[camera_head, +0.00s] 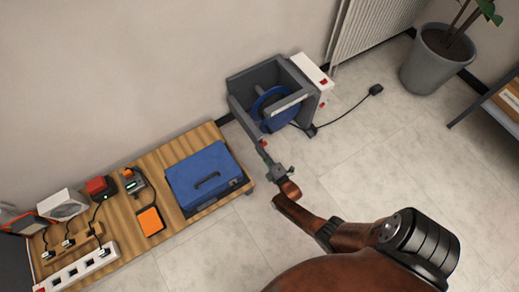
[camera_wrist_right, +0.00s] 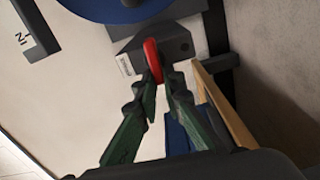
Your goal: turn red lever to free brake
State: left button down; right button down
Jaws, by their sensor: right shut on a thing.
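The red lever (camera_wrist_right: 153,60) shows in the right wrist view, mounted on a dark grey block (camera_wrist_right: 172,47) below a blue wheel. My right gripper (camera_wrist_right: 163,80) has its green fingers at the lever's lower end and is shut on it; the left finger overlaps the lever's lower part. In the head view my right gripper (camera_head: 265,154) reaches the near end of the grey frame (camera_head: 245,120) that carries the blue wheel (camera_head: 274,108). The lever is mostly hidden there. My left gripper is not in view.
A wooden bench (camera_head: 120,208) stands left of the frame, with a blue case (camera_head: 207,178), a power strip (camera_head: 75,270) and small devices on it. A white box (camera_head: 312,72) is on the frame's right, with a cable on the floor. A potted plant (camera_head: 437,60) stands far right.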

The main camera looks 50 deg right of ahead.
jog(key=shift+s+d+f+n, duration=0.3)
jog(key=shift+s+d+f, duration=0.1)
jog(key=shift+d, duration=0.1)
jog(key=c, duration=2.2)
grip_release()
jog(key=shift+r, duration=0.1)
jog(key=shift+o, duration=0.8)
jog(key=shift+w+a+r, duration=0.15)
jog(key=shift+w+a, duration=0.05)
jog(key=shift+a, duration=0.1)
jog(key=v, duration=1.2)
jog(key=shift+o, duration=0.5)
